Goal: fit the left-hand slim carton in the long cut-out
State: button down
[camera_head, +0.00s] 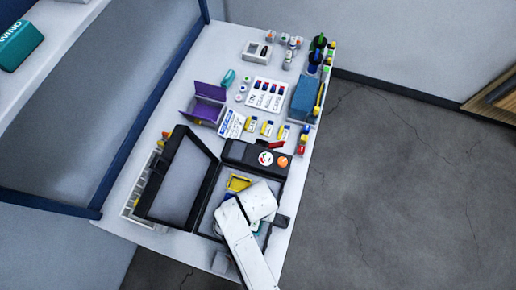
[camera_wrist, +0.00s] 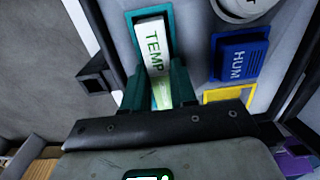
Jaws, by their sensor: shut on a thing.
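A white slim carton (camera_wrist: 153,38) marked TEMP in green is between the fingers of my gripper (camera_wrist: 159,70) in the wrist view. My gripper is shut on it. The far end of the carton lies within a teal-edged long cut-out (camera_wrist: 133,17) in the grey tray. I cannot tell whether the carton is fully seated, as the fingers and palm hide its near end. In the head view my white arm covers the carton and part of the open case's tray (camera_head: 209,211).
A blue HUM block (camera_wrist: 240,58) and an empty-looking yellow-edged cut-out (camera_wrist: 226,95) lie right of the carton. A black latch (camera_wrist: 95,75) juts at left. The case's open lid (camera_head: 148,188) leans left. Small cartons and a purple box (camera_head: 207,103) stand farther back.

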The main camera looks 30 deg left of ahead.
jog(key=shift+f, duration=0.25)
dwell(0.5)
jog(key=c, duration=0.8)
grip_release()
jog(key=shift+a, duration=0.1)
jog(key=shift+o, duration=1.2)
jog(key=shift+r+p, duration=3.55)
jog(key=shift+p, duration=0.15)
